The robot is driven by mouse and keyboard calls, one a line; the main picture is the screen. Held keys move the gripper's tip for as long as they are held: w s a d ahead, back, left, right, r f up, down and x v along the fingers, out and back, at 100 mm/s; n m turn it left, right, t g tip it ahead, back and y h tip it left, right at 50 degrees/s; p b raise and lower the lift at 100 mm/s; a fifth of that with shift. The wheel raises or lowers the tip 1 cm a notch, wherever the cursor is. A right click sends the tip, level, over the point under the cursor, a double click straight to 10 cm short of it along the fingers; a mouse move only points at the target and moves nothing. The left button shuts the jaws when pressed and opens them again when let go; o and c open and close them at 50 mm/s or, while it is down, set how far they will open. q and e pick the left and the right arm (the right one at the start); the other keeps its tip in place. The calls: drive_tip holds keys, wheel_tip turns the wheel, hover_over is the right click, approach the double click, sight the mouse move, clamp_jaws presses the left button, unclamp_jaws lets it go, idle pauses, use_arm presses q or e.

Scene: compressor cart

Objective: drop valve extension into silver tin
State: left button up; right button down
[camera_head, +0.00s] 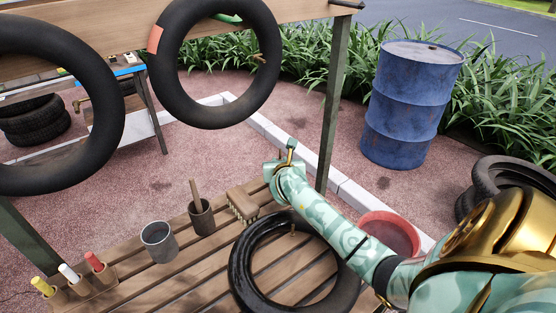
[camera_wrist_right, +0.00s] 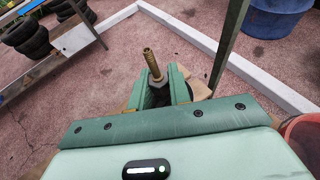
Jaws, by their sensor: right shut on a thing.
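My right gripper (camera_head: 279,172) is shut on the valve extension, a slim threaded brass piece with a darker, wider base. In the right wrist view the valve extension (camera_wrist_right: 150,63) points up and away from between the fingers of the right gripper (camera_wrist_right: 163,90). In the head view the gripper is above the far edge of the slatted wooden bench, beyond the black inner tube (camera_head: 240,270). The silver tin (camera_head: 158,241), a grey open-topped cup, stands upright on the bench, left of and nearer than the gripper. Its inside looks empty. My left gripper is out of view.
A darker tin (camera_head: 202,219) holding a wooden stick and a wooden brush (camera_head: 242,206) stand between the silver tin and my right gripper. Coloured sticks in a wooden holder (camera_head: 78,292) are at the left. Tubes (camera_head: 155,70) hang above the bench. A red basin (camera_head: 392,222) is at right.

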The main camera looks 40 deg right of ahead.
sight(280, 150)
drive_tip(key=shift+f, duration=0.3)
drive_tip(key=shift+r, duration=0.15)
drive_tip(key=c, duration=1.2)
unclamp_jaws()
drive_tip(key=shift+c, duration=0.2)
wheel_tip(280, 150, up, 7)
drive_tip(key=p, duration=0.6)
drive_tip(key=shift+r, duration=0.2)
drive_tip(key=shift+f, duration=0.3)
drive_tip(key=shift+s, duration=0.1)
